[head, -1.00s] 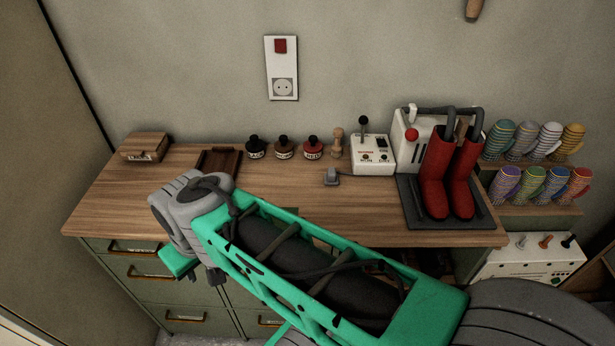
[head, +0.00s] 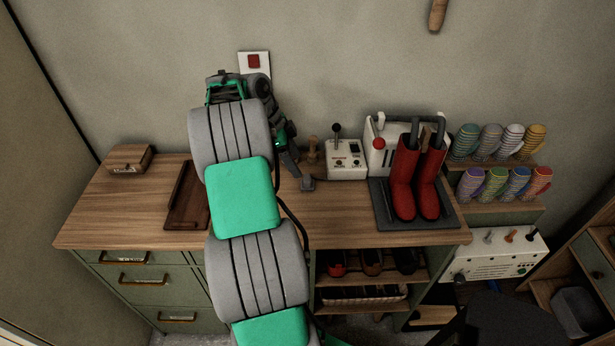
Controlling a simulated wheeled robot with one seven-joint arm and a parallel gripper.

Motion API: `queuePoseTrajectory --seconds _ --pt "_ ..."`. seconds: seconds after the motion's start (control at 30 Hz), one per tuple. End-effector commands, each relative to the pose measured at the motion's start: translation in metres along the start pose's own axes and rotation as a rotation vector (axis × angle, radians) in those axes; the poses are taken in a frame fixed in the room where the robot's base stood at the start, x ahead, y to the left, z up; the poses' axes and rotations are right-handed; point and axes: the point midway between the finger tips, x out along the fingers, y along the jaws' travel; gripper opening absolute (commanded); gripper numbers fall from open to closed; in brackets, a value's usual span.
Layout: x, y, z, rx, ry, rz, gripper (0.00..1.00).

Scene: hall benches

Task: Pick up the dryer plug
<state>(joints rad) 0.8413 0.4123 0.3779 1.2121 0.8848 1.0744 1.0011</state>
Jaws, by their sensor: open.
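The dryer plug (head: 307,184) is a small dark grey piece lying on the wooden bench top, left of the white control box. My gripper (head: 291,170) points down just to the left of the plug, close to it. The jaws are open and empty. My arm hides part of the gripper, and I cannot tell whether a finger touches the plug.
The white control box (head: 346,160) with a lever and the boot dryer (head: 384,130) with red boots (head: 404,180) stand to the right. A wall plate (head: 254,63) with a red switch is behind my arm. A wooden tray (head: 187,200) lies left.

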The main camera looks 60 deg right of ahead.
Motion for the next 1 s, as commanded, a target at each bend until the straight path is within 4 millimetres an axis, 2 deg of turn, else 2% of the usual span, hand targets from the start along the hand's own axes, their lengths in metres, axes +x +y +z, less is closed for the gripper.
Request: queuePoseTrajectory --seconds 0.07,0.5,0.73,1.0 --pt "0.011 -0.001 -0.006 0.034 0.004 0.009 0.65" --pt "0.076 0.004 -0.01 0.027 0.003 0.007 0.65" --pt "0.08 0.003 -0.009 0.027 0.003 0.004 0.65" --pt "0.08 0.003 -0.009 0.026 0.003 0.004 0.44"
